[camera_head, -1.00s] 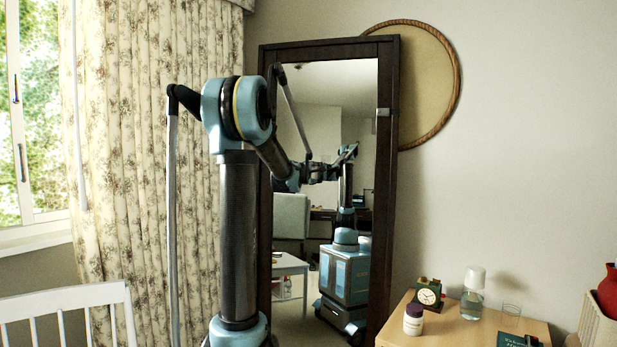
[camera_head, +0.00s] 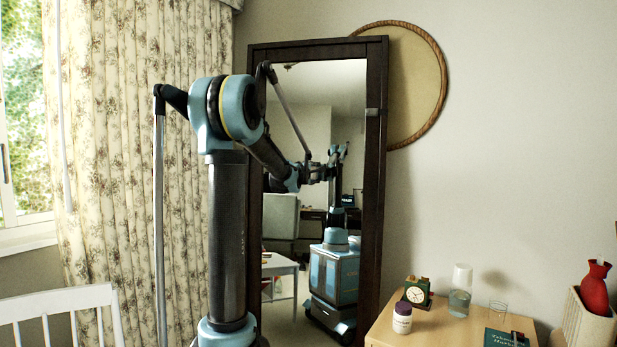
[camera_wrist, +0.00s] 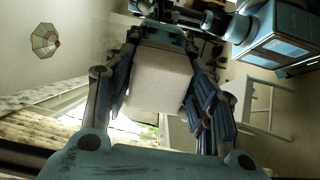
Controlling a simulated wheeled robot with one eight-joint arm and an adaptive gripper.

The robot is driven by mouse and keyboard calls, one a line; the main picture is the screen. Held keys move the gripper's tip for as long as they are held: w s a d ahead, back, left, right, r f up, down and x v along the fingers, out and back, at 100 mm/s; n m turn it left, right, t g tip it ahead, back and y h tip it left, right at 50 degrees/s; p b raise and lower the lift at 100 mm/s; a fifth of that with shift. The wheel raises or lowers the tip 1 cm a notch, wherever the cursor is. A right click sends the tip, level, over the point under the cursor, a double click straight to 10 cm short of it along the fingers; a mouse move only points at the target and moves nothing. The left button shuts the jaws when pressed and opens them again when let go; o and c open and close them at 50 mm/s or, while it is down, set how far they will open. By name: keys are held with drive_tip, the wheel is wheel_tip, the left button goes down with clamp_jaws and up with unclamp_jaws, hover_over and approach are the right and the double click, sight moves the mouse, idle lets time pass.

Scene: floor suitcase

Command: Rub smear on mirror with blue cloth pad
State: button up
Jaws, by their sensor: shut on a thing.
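The tall mirror (camera_head: 345,85) in a dark frame leans against the wall, behind my arm. My gripper (camera_wrist: 158,78) is shut on a pale, whitish block-like pad (camera_wrist: 160,88) in the wrist view. No blue cloth face shows on the pad from this side. In the head view my gripper (camera_head: 318,172) is small, in front of the glass, and blends with its own reflection. I cannot tell whether the pad touches the mirror. I cannot make out the smear; my arm and the reflections cover part of the glass.
A wooden table (camera_head: 440,328) at lower right holds a clock (camera_head: 416,293), a pill bottle (camera_head: 402,317), a carafe (camera_head: 460,290), a glass and a book. A white chair (camera_head: 60,303) and curtains are left.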

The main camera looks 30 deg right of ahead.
sight(320, 165)
drive_tip(key=shift+s+d, duration=0.15)
drive_tip(key=shift+d, duration=0.05)
drive_tip(key=shift+w+a+r, duration=0.1)
drive_tip(key=shift+w+r, duration=0.1)
drive_tip(key=shift+r, duration=0.7)
idle(1.1)
drive_tip(key=w+a, duration=0.4)
drive_tip(key=w, duration=0.1)
drive_tip(key=shift+a, duration=0.3)
idle(0.6)
drive_tip(key=shift+r, duration=0.1)
drive_tip(key=shift+s+d+r, duration=0.3)
drive_tip(key=shift+s+d, duration=0.9)
drive_tip(key=shift+s+d+r, duration=0.25)
drive_tip(key=shift+s+d, duration=0.9)
drive_tip(key=shift+s, duration=0.1)
drive_tip(key=shift+s+d+r, duration=0.3)
drive_tip(key=shift+s+d, duration=0.9)
